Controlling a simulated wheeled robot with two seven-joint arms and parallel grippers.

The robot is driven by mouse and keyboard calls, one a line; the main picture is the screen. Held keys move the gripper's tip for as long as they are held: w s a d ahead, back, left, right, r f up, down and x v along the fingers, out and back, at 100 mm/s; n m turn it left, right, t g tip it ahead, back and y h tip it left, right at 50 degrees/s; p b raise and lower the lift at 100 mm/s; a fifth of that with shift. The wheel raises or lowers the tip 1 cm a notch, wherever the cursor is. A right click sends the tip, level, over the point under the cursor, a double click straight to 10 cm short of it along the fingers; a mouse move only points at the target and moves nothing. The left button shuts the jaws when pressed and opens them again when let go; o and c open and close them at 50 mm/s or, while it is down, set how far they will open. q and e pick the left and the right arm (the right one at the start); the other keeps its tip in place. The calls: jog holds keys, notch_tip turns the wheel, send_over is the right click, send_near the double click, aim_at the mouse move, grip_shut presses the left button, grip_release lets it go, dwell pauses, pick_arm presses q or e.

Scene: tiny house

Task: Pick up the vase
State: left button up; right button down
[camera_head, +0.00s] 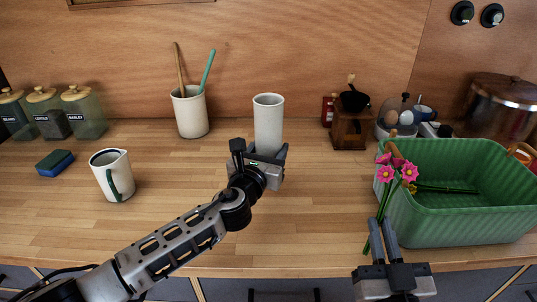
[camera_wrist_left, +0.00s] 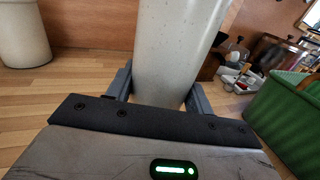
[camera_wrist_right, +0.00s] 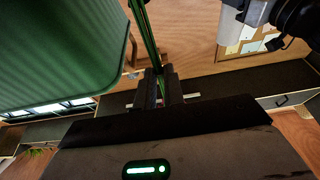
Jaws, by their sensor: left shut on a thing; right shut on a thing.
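The vase (camera_head: 268,118) is a tall, pale speckled cylinder, nearly upright above the middle of the counter. My left gripper (camera_head: 266,160) is shut on its lower part; the left wrist view shows the vase (camera_wrist_left: 175,50) between the two fingers. The vase's base is hidden, so I cannot tell whether it touches the counter. My right gripper (camera_head: 382,222) is shut on the green stems of pink flowers (camera_head: 385,173), at the counter's front edge. The stems (camera_wrist_right: 150,40) also show between the fingers in the right wrist view.
A green basket (camera_head: 460,228) stands right of the flowers. A utensil crock (camera_head: 190,112) is behind left, and a white pitcher (camera_head: 112,176) and blue sponge (camera_head: 55,163) are farther left. A coffee grinder (camera_head: 350,128) stands behind right. The counter between vase and basket is clear.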

aim_at(269, 141)
pick_arm(q)
jog(key=s+r, duration=0.1)
jog(key=r, duration=0.1)
jog(key=s+r, duration=0.2)
jog(key=shift+s+r, duration=0.1)
jog(key=shift+s, duration=0.1)
jog(key=s+r, duration=0.3)
jog(key=s, duration=0.5)
jog(key=shift+s+r, duration=0.25)
jog(key=shift+s, duration=0.05)
jog(key=shift+w+f, duration=0.1)
jog(key=shift+w+f+b, duration=1.1)
jog(key=shift+w+f, duration=0.35)
jog(key=shift+w, duration=0.2)
jog(key=shift+w+f+b, duration=1.1)
jog(key=shift+w+f, duration=0.3)
jog(key=shift+w, duration=0.25)
jog(key=shift+w+f+b, duration=0.95)
jog(key=shift+w, duration=0.25)
jog(key=shift+w+f+b, duration=0.9)
jog(key=shift+w+f, duration=0.1)
jog(key=shift+w, duration=0.15)
jog(key=shift+w+f+b, duration=0.95)
jog(key=shift+w, duration=0.25)
jog(key=shift+f+b, duration=0.45)
jog(key=shift+f, duration=0.3)
